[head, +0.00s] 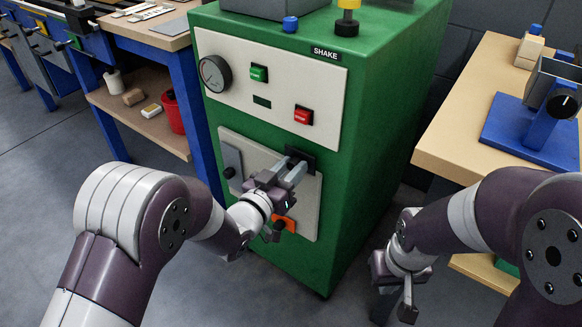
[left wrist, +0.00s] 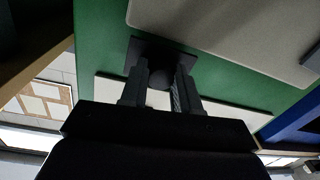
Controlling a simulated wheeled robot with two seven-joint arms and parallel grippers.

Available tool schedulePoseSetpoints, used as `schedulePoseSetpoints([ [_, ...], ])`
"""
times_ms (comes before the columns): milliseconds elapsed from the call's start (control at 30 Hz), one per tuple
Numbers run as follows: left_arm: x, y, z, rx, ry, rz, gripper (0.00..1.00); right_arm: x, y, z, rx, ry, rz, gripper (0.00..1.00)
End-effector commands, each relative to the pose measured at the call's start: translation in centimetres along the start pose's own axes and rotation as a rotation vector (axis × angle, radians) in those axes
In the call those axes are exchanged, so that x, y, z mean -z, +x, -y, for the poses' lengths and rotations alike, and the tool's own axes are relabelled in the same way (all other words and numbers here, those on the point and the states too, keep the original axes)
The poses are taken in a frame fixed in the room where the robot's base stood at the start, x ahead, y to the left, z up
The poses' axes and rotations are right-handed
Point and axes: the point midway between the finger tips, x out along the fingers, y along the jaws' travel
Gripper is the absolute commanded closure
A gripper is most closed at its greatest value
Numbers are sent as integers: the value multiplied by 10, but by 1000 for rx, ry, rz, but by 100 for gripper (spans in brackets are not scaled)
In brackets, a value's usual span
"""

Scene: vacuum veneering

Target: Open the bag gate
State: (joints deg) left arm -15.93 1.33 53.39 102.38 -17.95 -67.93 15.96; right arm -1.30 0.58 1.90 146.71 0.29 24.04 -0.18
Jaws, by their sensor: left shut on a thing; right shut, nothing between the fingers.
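A green cabinet (head: 355,150) marked SHAKE stands in the middle of the head view. Its lower pale panel (head: 258,158) carries a black plate (head: 304,154) at upper right, a grey plate (head: 232,160) with a dark knob at left, and an orange part (head: 289,224) low down. No label naming the bag gate is readable. My left gripper (head: 295,170) is shut on a round black knob (left wrist: 158,79) in front of the black plate, which also shows in the left wrist view (left wrist: 142,46). The fingers hide part of the knob. My right gripper (head: 408,308) is shut and empty, right of the cabinet.
The cabinet's upper panel holds a gauge (head: 215,73), a green button (head: 259,72) and a red button (head: 303,115). A wooden bench (head: 480,100) with a blue device (head: 535,135) stands at right. A blue-legged shelf (head: 140,125) with a red bucket (head: 172,112) stands at left.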

Motion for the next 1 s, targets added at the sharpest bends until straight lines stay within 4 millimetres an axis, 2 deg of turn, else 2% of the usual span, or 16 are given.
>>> schedulePoseSetpoints([
  [200, 0, 0, -3, -9, 2, -1, 100, 0, 0, 0, 0, 0, 0, 100],
  [233, 0, 0, -3, -8, 2, -1, 66, 0, 0, 0, 0, 0, 0, 100],
  [300, 0, 0, -3, -8, 2, -1, 43, 0, 0, 0, 0, 0, 0, 100],
  [567, 0, 0, -2, -8, 2, -2, 43, 0, 0, 0, 0, 0, 0, 100],
  [667, 2, -7, -2, -6, 2, -1, 43, 1, -4, 0, 0, 0, 0, 100],
  [767, 4, -26, -2, -6, 0, 1, 43, 2, -12, 0, 0, 0, 0, 100],
  [1000, 3, -92, -1, -3, -1, 1, 43, 4, -30, 0, 0, 0, 0, 100],
])
